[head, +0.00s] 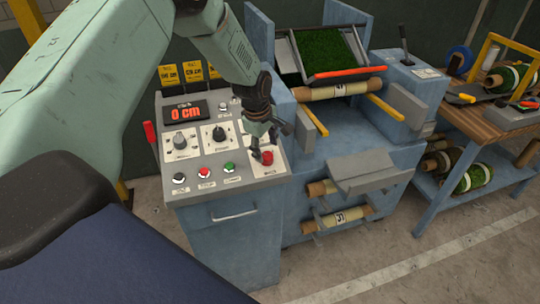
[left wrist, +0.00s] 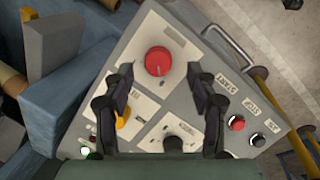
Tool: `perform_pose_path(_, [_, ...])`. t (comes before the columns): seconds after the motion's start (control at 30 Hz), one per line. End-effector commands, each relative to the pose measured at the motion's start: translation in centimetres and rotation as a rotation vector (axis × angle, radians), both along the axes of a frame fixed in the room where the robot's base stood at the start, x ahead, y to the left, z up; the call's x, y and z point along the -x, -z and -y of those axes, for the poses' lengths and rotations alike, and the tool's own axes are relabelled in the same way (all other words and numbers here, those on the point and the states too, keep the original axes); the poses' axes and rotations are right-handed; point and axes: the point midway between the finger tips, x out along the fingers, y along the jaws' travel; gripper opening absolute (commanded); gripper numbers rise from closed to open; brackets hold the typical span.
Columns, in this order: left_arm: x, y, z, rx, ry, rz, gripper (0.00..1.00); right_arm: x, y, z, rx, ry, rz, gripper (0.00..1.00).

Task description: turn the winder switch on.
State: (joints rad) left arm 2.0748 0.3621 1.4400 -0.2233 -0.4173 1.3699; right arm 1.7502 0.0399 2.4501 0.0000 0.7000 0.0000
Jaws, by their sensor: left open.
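My left gripper (head: 264,146) is open over the panel's right part. In the left wrist view its fingertips (left wrist: 158,72) are on either side of a red mushroom button (left wrist: 158,62), with a gap on each side; the button also shows in the head view (head: 267,158). A yellow-orange switch handle (left wrist: 122,119) is beside one finger, partly covered; I cannot tell if it is the winder switch. The gripper hides it in the head view. My right gripper is out of view.
A black knob (left wrist: 172,144) is between the finger bases. A display (head: 185,111) reads 0 cm. Red (head: 204,173) and green (head: 229,168) buttons line the panel's front. A red lever (head: 150,132) stands at the left edge. Turf rolls (head: 475,177) are on the right bench.

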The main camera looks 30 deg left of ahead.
Motion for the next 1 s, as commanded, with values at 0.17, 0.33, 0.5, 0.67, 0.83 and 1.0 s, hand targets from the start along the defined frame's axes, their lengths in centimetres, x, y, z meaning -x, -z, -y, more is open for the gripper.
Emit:
perform_pose_path(0.17, [-0.7, 2.8, 0.1, -0.002, 0.003, -0.002, 0.58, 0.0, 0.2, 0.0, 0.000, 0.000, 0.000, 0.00])
perform_pose_path(0.33, [-1.2, 4.2, 0.3, -0.001, 0.004, 0.001, 0.58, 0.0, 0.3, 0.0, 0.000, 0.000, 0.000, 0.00])
perform_pose_path(0.5, [-1.4, 4.5, 0.4, 0.000, 0.005, 0.001, 0.58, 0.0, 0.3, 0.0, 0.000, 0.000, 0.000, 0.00])
perform_pose_path(0.67, [-1.4, 4.5, 0.4, 0.000, 0.005, 0.002, 0.58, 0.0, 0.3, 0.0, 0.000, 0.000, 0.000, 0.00])
perform_pose_path(0.83, [-1.4, 4.5, 0.4, 0.000, 0.004, 0.001, 0.44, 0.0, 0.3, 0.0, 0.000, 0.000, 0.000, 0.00])
perform_pose_path(1.0, [-1.4, 4.5, 0.3, 0.000, 0.004, 0.001, 0.30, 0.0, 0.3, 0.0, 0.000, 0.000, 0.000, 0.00])
